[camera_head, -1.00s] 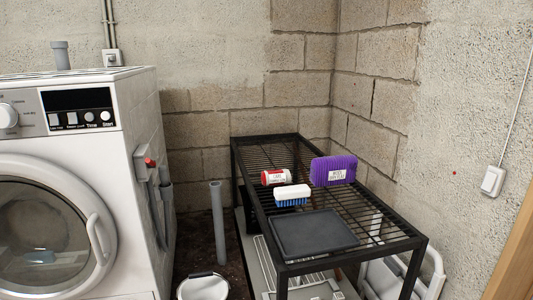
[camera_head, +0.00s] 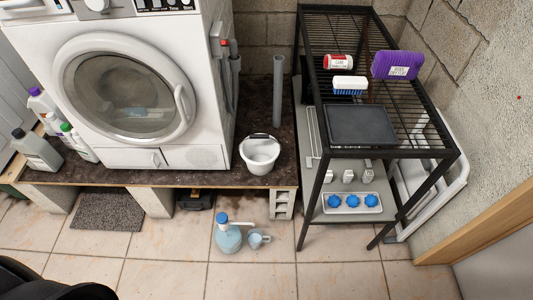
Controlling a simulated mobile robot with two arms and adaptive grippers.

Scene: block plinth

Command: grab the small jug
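A small light blue-grey jug (camera_head: 256,240) stands on the tiled floor in front of the block plinth. It is just right of a larger bluish bottle (camera_head: 229,239) with a blue top. I cannot tell whether the two touch. Neither of my grippers can be made out in the head view. A black rounded shape at the bottom left corner is too cut off to tell.
The plinth (camera_head: 235,172) bears a washing machine (camera_head: 128,85) and a white bucket (camera_head: 259,155). A black metal rack (camera_head: 445,153) stands to the right, with a tray of blue knobs (camera_head: 350,202) low down.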

